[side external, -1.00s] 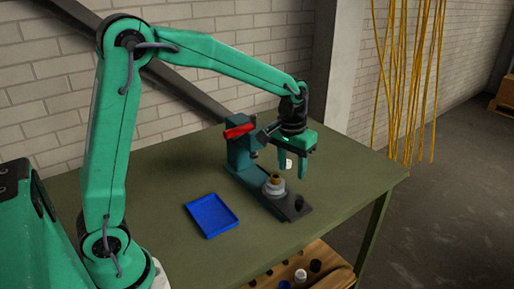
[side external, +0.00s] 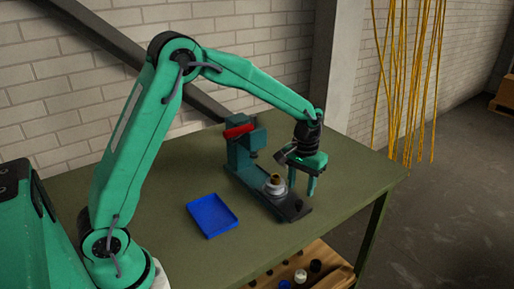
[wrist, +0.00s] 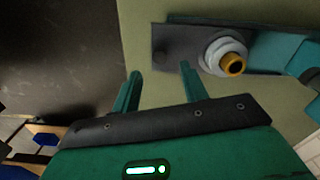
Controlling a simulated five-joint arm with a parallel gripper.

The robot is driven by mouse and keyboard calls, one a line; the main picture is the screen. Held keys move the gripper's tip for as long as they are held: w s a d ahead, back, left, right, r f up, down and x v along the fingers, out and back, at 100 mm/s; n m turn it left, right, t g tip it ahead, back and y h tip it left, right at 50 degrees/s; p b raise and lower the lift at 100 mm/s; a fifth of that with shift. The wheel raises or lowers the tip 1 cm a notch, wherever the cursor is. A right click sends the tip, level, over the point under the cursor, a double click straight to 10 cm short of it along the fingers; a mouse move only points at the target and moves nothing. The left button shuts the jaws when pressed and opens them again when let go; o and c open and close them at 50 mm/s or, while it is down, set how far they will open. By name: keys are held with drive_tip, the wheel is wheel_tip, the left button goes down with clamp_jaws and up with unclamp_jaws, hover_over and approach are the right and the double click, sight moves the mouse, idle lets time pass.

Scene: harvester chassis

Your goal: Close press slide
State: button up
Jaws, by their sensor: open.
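The teal press (side external: 240,155) with a red handle (side external: 238,131) stands on the green table. Its dark slide (side external: 291,209) sticks out toward the lower right. The slide carries a pale round holder with a brass-coloured piece (side external: 275,178); this piece also shows in the wrist view (wrist: 233,64). A small dark knob (wrist: 160,57) is at the slide's outer end. My gripper (side external: 301,191) is open over that end, fingers pointing down. In the wrist view my fingertips (wrist: 160,71) lie either side of the knob in the picture; I cannot tell their height above it.
An empty blue tray (side external: 213,214) lies on the table (side external: 165,190) left of the press. The table's right edge is close beyond my gripper. A shelf (side external: 325,270) with small parts is below. Yellow cables (side external: 405,80) hang at the back right.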

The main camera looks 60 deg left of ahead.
sight(299, 202)
drive_tip(key=shift+f, duration=2.8)
clamp_jaws()
